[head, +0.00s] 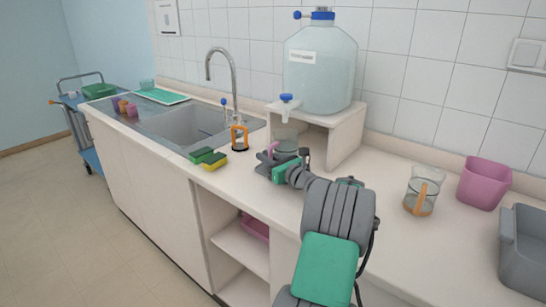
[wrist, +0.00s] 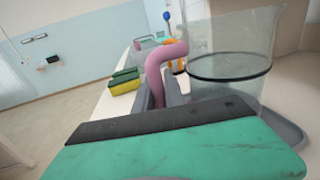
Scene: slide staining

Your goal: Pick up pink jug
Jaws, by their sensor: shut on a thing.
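The pink jug (wrist: 235,65) is a clear glass vessel with a dark line around it and a thick pink handle. In the wrist view it stands upright at the right, close to the camera. My gripper (wrist: 162,97) is shut on the pink handle, with its grey fingers on either side of the handle's lower part. In the head view my gripper (head: 269,160) is at the counter in front of the white stand, and the jug (head: 289,146) shows partly behind it. The jug's base is hidden, so I cannot tell whether it touches the counter.
A large water bottle (head: 320,70) with a blue tap sits on the white stand (head: 345,135). Sponges (head: 208,158) and an orange-handled item (head: 239,137) lie left, near the sink (head: 190,125). Right are a glass jug with tan handle (head: 422,190), pink container (head: 484,184) and grey bin (head: 525,240).

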